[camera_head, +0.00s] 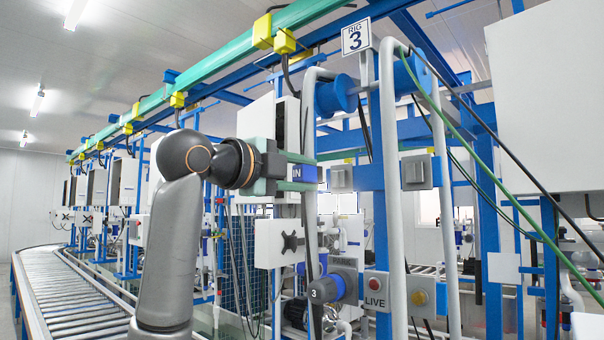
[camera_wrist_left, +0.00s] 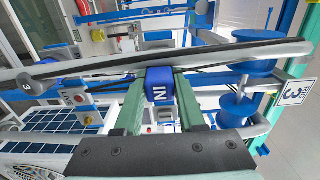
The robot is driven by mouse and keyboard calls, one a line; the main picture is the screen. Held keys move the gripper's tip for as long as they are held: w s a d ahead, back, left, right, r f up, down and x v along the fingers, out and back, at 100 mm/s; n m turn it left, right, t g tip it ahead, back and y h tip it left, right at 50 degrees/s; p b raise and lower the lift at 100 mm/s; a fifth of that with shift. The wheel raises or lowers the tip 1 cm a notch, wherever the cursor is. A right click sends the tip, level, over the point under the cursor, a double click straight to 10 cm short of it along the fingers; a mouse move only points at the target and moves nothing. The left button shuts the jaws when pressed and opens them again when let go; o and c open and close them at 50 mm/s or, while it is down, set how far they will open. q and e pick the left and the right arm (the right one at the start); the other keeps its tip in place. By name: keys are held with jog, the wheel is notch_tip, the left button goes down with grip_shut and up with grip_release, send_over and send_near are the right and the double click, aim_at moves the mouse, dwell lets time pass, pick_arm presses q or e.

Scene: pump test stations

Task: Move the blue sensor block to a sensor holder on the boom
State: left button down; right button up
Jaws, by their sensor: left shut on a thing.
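My left gripper (camera_head: 304,173) reaches in from the left in the head view, its green fingers level and pointing right. It is shut on the blue sensor block (camera_head: 306,174), which is marked IN. In the left wrist view the block (camera_wrist_left: 160,82) sits between the two green fingers, just in front of a pale upright pipe (camera_wrist_left: 215,56); I cannot tell whether they touch. Two grey square plates (camera_head: 342,178) (camera_head: 416,172) stand on a blue crossbar to the right; I cannot tell whether they are sensor holders. My right gripper is not in view.
A sign reading RIG 3 (camera_head: 356,37) tops the station. Blue drums (camera_head: 336,95), hanging cables and pale pipes crowd the right side. A roller conveyor (camera_head: 75,300) runs along the left.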

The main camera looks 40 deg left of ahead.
pick_arm(q)
jog(key=shift+w+d+p, duration=0.2)
jog(key=shift+w+p, duration=0.55)
jog(key=shift+w, duration=1.95)
jog(key=shift+w, duration=0.55)
jog(key=shift+c, duration=2.1)
grip_release()
jog(key=shift+s, duration=0.1)
jog(key=b, duration=0.4)
send_near(297, 173)
jog(key=w, duration=0.5)
jog(key=shift+w+d+r, duration=0.1)
jog(key=shift+w+d, duration=0.15)
jog(key=shift+d, duration=0.05)
